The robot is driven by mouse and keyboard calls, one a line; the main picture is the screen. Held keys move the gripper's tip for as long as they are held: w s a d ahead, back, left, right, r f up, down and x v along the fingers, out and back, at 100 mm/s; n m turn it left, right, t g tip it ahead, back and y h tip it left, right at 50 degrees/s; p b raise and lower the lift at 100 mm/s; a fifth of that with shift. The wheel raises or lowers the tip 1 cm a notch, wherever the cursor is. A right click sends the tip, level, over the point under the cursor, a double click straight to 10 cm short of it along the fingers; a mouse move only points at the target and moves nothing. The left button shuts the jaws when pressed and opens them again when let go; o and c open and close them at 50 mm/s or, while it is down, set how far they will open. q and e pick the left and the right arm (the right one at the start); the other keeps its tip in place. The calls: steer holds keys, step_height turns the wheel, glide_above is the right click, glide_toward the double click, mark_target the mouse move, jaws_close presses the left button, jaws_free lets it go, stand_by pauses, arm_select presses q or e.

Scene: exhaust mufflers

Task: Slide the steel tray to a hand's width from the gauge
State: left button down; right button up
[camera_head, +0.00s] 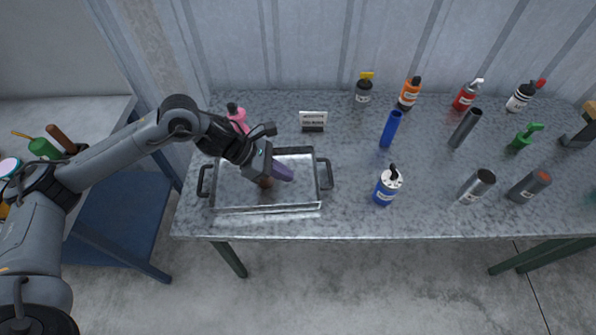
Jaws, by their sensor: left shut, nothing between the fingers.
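The steel tray (268,209) is a shallow rectangular pan with a black handle at each end, on the left part of the table near its front edge. My left gripper (266,177) is shut and empty, reaching down over the inside of the tray from the left. I cannot tell if it touches the tray. A purple item and a brown item show beside the fingers, partly hidden by the gripper. I cannot pick out the gauge for sure; a small dark block with a white label (313,120) stands behind the tray. My right gripper is not in view.
A pink bottle (237,115) stands behind the tray. Several bottles and metal cylinders fill the right side and back. Bare granite lies between tray and can.

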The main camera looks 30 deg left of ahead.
mark_target(319, 192)
arm_select(q)
steer(key=x, duration=0.8)
steer(key=shift+w+d+f, duration=0.1)
steer(key=shift+d, duration=0.25)
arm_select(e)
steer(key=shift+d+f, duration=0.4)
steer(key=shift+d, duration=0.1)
arm_select(q)
steer(key=shift+b, duration=0.3)
